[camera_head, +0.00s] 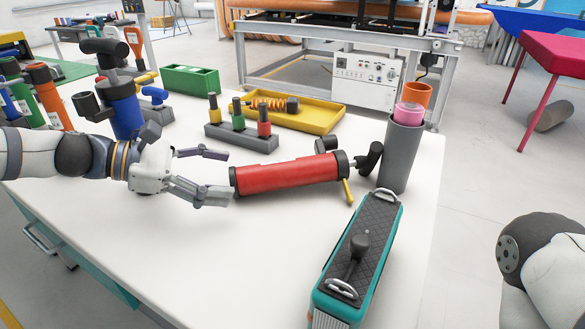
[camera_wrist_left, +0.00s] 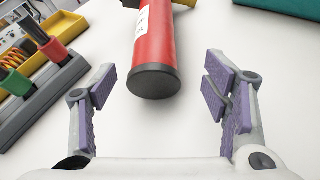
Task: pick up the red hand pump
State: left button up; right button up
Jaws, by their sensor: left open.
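The red hand pump (camera_head: 290,175) lies on its side on the white table, with black end caps, a dark handle at its right end and a small yellow lever below that end. My left gripper (camera_head: 212,174) is open and empty, just left of the pump's black end cap, its fingers pointing toward it. In the left wrist view the pump (camera_wrist_left: 153,45) lies straight ahead, its near end cap between and slightly beyond the open fingers (camera_wrist_left: 164,92). No contact shows. My right gripper is out of view; only part of my right arm shows at the lower right.
A grey holder (camera_head: 238,138) with several coloured pegs and a yellow tray (camera_head: 318,118) stand behind the pump. A grey cup (camera_head: 400,157) holding rolls is near its handle. A teal case (camera_head: 385,255) stands in front. A blue pump (camera_head: 124,108) stands behind my left arm. The table's front left is clear.

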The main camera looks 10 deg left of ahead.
aim_at(271, 172)
pick_arm(q)
jog(key=x, duration=0.3)
jog(key=r+x, duration=0.1)
jog(key=x, duration=0.2)
jog(key=b+x, duration=0.1)
jog(key=x, duration=0.3)
jog(key=shift+w+d+r, duration=0.15)
jog(key=shift+d+r, duration=0.05)
jog(key=shift+r, duration=0.2)
jog(key=c, duration=1.6)
